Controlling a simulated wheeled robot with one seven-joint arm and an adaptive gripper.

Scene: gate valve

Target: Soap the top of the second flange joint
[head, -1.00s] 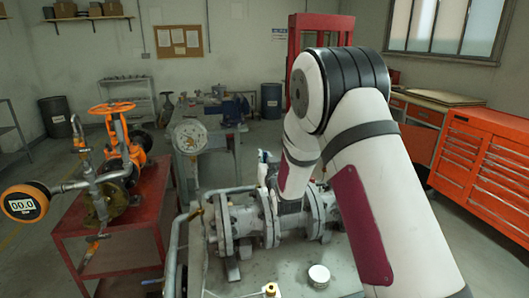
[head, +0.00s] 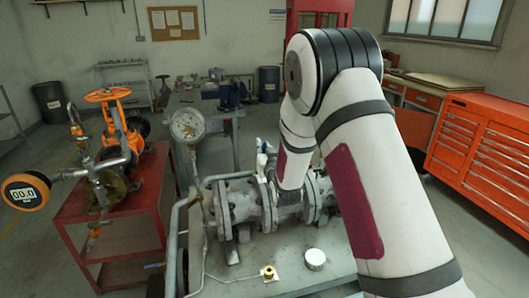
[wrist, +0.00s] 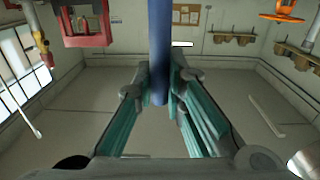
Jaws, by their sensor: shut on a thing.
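A grey flanged pipe run with a valve body (head: 245,208) lies across the grey bench in the head view. One bolted flange joint (head: 223,210) is at its left, another (head: 268,206) near the middle, and another (head: 312,198) at the right. My arm hides part of the run. In the wrist view my gripper (wrist: 160,98) has teal-padded fingers shut on a blue cylindrical thing (wrist: 159,50). In the head view a white and blue item (head: 263,155) shows beside my wrist, above the middle joint. Its lower end and any contact with the flange are hidden.
A pressure gauge (head: 187,125) stands on thin piping left of the run. A white round tin (head: 315,259) and a brass fitting (head: 268,271) sit on the bench front. A red stand (head: 120,235) with an orange-handled valve is at left.

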